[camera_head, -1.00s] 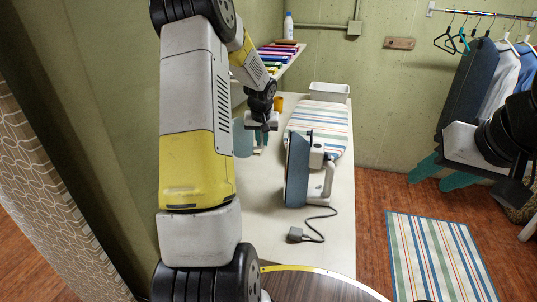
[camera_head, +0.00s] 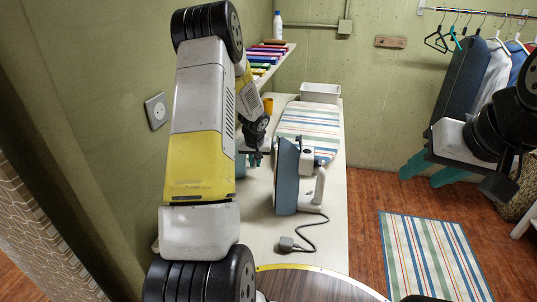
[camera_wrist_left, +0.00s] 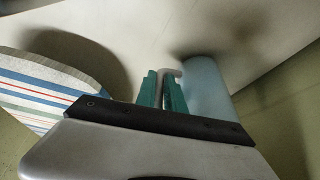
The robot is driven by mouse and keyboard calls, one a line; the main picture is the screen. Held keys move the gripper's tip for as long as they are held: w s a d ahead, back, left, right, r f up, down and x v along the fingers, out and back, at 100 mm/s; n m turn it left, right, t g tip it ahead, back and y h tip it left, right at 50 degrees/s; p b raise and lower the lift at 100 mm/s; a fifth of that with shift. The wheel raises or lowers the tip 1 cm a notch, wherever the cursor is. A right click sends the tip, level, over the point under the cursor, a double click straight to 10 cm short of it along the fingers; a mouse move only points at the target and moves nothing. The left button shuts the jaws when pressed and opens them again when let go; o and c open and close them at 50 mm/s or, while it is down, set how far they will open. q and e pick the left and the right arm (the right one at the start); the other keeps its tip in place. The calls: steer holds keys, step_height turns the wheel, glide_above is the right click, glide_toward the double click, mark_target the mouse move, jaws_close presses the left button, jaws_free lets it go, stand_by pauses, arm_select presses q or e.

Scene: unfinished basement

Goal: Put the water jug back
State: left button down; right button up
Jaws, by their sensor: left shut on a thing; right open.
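The water jug is a light blue cylinder (camera_wrist_left: 207,88) with a grey handle (camera_wrist_left: 170,73) in the left wrist view. My left gripper (camera_wrist_left: 162,92) has its teal fingers shut on that handle, with the jug's body just to the right. In the head view my left gripper (camera_head: 252,158) is over the left side of the table, partly behind my own arm, and the jug is mostly hidden there. I cannot tell whether the jug touches the table. My right gripper (camera_head: 432,172) is open and empty at the right, above the floor.
A clothes iron (camera_head: 287,178) stands upright on the white table (camera_head: 255,225), just right of my left gripper, with its cord in front. Behind it lies a striped ironing pad (camera_head: 312,122) and a white bin (camera_head: 320,92). A shelf (camera_head: 285,52) with folded cloths and a bottle (camera_head: 277,25) is on the left wall.

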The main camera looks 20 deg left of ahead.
arm_select(q)
steer(key=shift+f, duration=0.2)
steer(key=c, duration=1.4)
jaws_free()
steer(key=shift+s+r, duration=0.1)
steer(key=shift+r, duration=0.25)
steer(key=s+d+r+m+t, duration=0.1)
steer(key=s+d+r, duration=0.3)
steer(key=s+r, duration=0.55)
steer(key=s+d+r, duration=0.3)
steer(key=s+r, duration=0.2)
steer(key=r, duration=0.9)
steer(key=s+d+r+m+h, duration=0.1)
steer(key=s+d, duration=0.1)
steer(key=s, duration=0.4)
steer(key=s+d+r+h, duration=0.1)
steer(key=s+d+r, duration=0.1)
steer(key=s, duration=0.5)
steer(key=s+d+r+m+t+h, duration=0.1)
steer(key=s+d+r, duration=0.1)
steer(key=s+d, duration=0.2)
steer(key=s, duration=0.2)
steer(key=shift+s+d+r+m+h, duration=0.15)
steer(key=shift+s+d+m+h, duration=0.15)
steer(key=shift+s+h, duration=0.1)
